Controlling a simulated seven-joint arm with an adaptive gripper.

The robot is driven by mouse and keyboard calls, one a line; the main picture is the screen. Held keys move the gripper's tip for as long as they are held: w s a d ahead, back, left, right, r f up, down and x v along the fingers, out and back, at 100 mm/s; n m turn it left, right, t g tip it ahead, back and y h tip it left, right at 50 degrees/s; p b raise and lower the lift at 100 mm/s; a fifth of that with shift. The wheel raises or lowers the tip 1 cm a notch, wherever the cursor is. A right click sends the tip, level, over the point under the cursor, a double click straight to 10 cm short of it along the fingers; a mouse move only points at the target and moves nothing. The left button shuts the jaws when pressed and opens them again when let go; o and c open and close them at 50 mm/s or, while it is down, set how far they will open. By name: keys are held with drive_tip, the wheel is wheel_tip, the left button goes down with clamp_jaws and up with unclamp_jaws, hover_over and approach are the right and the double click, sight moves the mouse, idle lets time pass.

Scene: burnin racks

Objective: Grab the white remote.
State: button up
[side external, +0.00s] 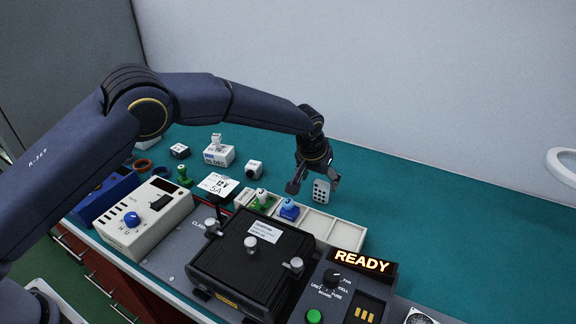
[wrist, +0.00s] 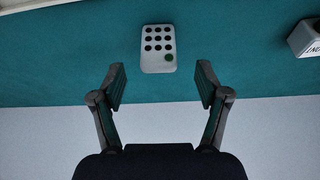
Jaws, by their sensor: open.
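The white remote (side external: 321,191) lies on the green mat, just behind the white compartment tray. In the wrist view the remote (wrist: 158,49) shows its dark round buttons and one green button, and it lies beyond and between the open fingertips. My gripper (side external: 313,186) is open above the mat, close to the remote in the side view. In the wrist view my gripper (wrist: 160,84) has its two fingers spread wider than the remote, with nothing between them. I cannot tell the exact height of the fingers above the mat.
A white tray (side external: 335,231) with a green and a blue piece stands in front of the remote. A black fixture (side external: 240,262) and a lit READY sign (side external: 362,262) are nearer. A small white box (side external: 254,169) stands left of my gripper. The mat to the right is clear.

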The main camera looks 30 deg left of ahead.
sight(321, 183)
drive_tip(key=x, duration=0.5)
drive_tip(key=shift+d, duration=0.1)
drive_tip(key=shift+r, duration=0.1)
drive_tip(key=c, duration=1.2)
